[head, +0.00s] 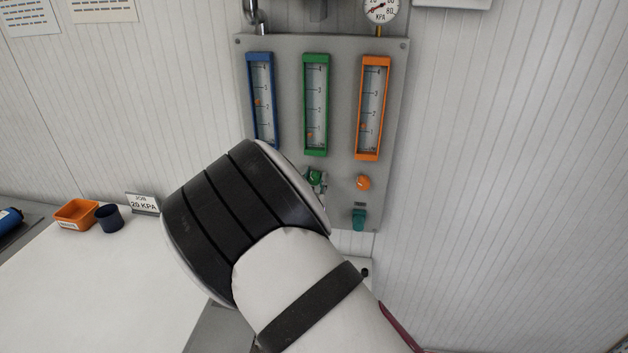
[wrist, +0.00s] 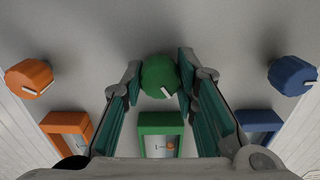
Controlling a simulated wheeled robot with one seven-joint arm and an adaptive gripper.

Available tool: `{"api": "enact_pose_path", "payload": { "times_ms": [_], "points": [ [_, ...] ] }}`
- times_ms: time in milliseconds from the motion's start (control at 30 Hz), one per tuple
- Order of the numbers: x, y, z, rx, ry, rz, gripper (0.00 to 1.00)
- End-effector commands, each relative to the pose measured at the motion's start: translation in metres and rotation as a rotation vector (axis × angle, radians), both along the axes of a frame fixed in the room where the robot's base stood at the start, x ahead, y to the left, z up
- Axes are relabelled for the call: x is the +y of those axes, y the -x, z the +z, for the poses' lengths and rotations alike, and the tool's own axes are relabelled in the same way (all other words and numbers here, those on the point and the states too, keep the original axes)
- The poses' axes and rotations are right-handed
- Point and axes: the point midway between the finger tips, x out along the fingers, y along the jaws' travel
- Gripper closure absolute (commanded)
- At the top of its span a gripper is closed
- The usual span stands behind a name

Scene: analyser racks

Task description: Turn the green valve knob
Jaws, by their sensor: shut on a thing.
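The green valve knob (wrist: 159,77) sits between my gripper's two teal-padded fingers in the wrist view. My gripper (wrist: 160,75) is shut on the knob, with a finger on each side of it. A white mark shows on the knob's lower right edge. In the head view, a small part of the green knob (head: 315,177) shows below the green flowmeter (head: 316,106), whose orange float is near 1. My arm hides the blue knob and most of my gripper there.
A teal fitting (head: 359,219) is below. A pressure gauge (head: 381,8) tops the panel (head: 344,60).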

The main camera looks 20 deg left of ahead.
Motion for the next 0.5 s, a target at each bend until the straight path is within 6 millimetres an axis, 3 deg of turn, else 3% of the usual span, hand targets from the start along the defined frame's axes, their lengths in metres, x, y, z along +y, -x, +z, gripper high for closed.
{"api": "enact_pose_path", "payload": {
  "times_ms": [300,500],
  "points": [
    [-0.0001,0.0012,0.0006,-0.053,0.227,0.0,1.0],
    [0.0003,0.0003,-0.0004,-0.063,0.267,0.0,1.0]
  ]
}}
